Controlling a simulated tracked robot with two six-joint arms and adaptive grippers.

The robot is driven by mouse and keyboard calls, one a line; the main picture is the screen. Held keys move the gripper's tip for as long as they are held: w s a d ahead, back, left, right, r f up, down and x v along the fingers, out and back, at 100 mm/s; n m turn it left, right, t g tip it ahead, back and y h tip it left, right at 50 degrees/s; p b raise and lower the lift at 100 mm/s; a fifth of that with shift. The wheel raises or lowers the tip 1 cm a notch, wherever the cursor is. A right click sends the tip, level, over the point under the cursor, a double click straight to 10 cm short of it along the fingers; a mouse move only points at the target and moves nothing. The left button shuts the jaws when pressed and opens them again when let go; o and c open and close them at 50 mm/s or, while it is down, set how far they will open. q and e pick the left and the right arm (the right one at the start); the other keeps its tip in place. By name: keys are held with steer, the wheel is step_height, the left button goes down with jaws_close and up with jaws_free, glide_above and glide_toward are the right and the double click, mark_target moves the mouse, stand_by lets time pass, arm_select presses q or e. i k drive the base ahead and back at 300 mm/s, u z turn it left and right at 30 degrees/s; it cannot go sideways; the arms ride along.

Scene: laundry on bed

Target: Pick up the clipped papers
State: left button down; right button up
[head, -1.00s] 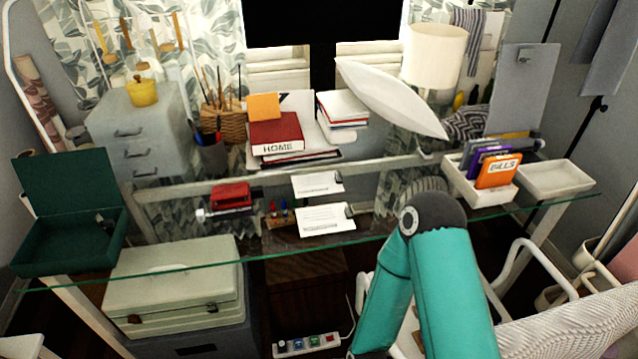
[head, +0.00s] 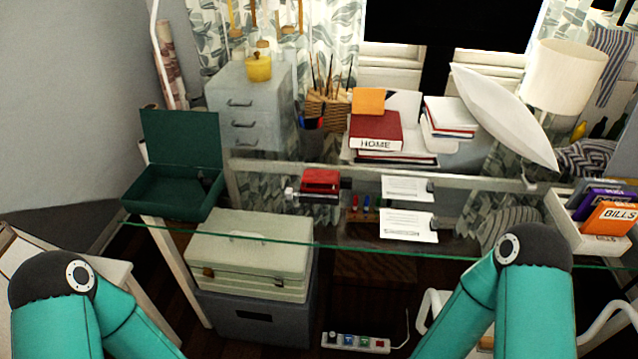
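Two small white sheets or stacks of paper lie on the glass desk in the middle of the head view. The nearer papers (head: 408,225) have a dark clip at their right edge. The farther papers (head: 404,188) lie just behind, also with a dark spot at the right edge. Nothing touches either one. Only teal links of my two arms show, at the lower left and lower right. Both grippers are outside the picture.
The glass desk (head: 470,250) holds a red stapler-like item (head: 321,181) and several pens left of the papers. An open green box (head: 178,187) stands at the left end. A bills organizer (head: 572,232) is at the right.

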mark_target(397, 187)
steer(key=z, duration=1.85)
steer(key=i, duration=0.1)
steer(key=u, duration=2.8)
steer(key=k, duration=0.65)
steer(key=z, duration=0.9)
steer(key=i, duration=1)
